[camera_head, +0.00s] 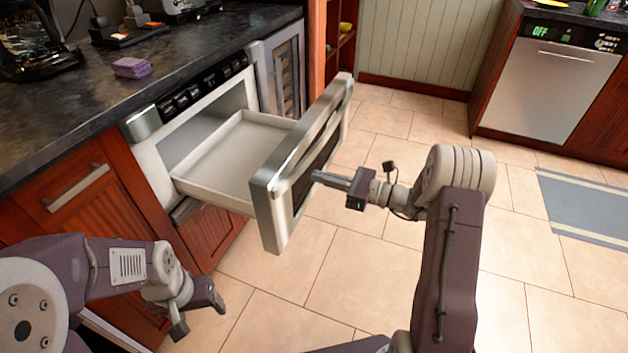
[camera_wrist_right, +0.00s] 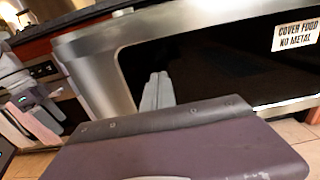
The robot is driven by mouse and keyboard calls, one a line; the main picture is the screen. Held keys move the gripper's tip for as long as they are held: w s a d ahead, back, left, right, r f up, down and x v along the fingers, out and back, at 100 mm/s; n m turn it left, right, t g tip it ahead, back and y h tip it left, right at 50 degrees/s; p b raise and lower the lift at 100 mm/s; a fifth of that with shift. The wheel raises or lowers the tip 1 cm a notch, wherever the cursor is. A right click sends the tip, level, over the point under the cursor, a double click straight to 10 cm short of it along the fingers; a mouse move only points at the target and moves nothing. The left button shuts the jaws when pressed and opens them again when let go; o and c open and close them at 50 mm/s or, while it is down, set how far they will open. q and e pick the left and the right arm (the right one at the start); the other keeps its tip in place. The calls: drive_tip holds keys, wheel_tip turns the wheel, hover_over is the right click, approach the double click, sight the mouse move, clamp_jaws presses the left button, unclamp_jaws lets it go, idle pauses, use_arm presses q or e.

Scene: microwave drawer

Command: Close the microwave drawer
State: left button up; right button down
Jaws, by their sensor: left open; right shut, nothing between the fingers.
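The microwave drawer (camera_head: 222,167) is pulled well out of its housing under the dark counter, its white inside empty. Its steel front (camera_head: 272,209) stands upright over the floor. My right gripper (camera_head: 318,177) is shut and empty, with its fingertips at the outer face of the drawer front; I cannot tell whether they touch it. In the right wrist view the shut fingers (camera_wrist_right: 157,92) are in front of the dark window (camera_wrist_right: 210,62). My left gripper (camera_head: 198,315) is open and empty, low in front of the red cabinets, clear of the drawer.
The counter (camera_head: 60,115) holds a purple sponge (camera_head: 132,67) and a coffee maker (camera_head: 30,40). A red cabinet (camera_head: 85,215) with a bar handle is left of the microwave. Tiled floor (camera_head: 330,260) is open at the right, with a dishwasher (camera_head: 555,85) farther back.

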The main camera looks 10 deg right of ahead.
use_arm(q)
drive_tip(key=shift+f, duration=0.5)
use_arm(e)
drive_tip(key=x, duration=0.2)
drive_tip(key=shift+w+a, duration=0.15)
drive_tip(key=shift+a, duration=0.05)
drive_tip(key=shift+a, duration=0.1)
